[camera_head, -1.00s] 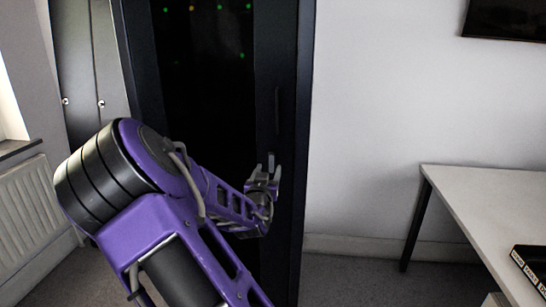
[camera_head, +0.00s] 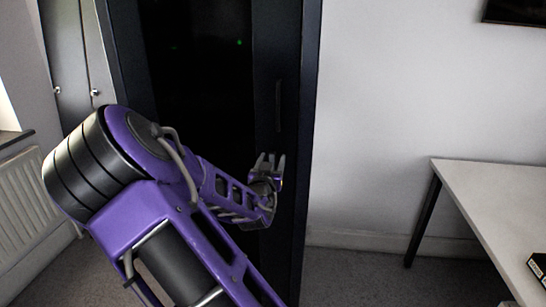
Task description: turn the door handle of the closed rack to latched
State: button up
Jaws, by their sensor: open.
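The closed rack (camera_head: 205,75) is a tall black cabinet with a dark door in the middle of the head view. Its door handle (camera_head: 278,105) is a dark, upright bar on the door's right frame, hard to make out against the black. My gripper (camera_head: 268,162) is open and empty in front of the door's right side, a little below and left of the handle in the picture. I see no contact with the handle. My purple arm hides the lower left of the door.
A light table (camera_head: 490,195) stands at the right with a dark box (camera_head: 538,268) on its edge. A grey cabinet (camera_head: 70,60) and a radiator (camera_head: 25,210) are at the left. A dark screen (camera_head: 515,12) hangs on the wall. Floor between rack and table is clear.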

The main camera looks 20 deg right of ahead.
dwell(0.3)
grip_shut()
jog(key=shift+n, duration=0.3)
jog(key=n, duration=0.1)
jog(key=n+p, duration=0.1)
jog(key=n, duration=0.1)
jog(key=shift+w+a+r+n, duration=0.1)
jog(key=shift+a+n, duration=0.05)
jog(key=shift+n, duration=0.15)
jog(key=n+p, duration=0.2)
jog(key=n, duration=0.2)
jog(key=shift+w+a+n, duration=0.1)
jog(key=shift+n, duration=0.3)
jog(key=n, duration=0.3)
jog(key=n+p, duration=0.1)
jog(key=shift+w+a+f, duration=0.1)
jog(key=shift+f, duration=0.2)
jog(key=shift+f+n, duration=0.15)
jog(key=shift+n, duration=2.25)
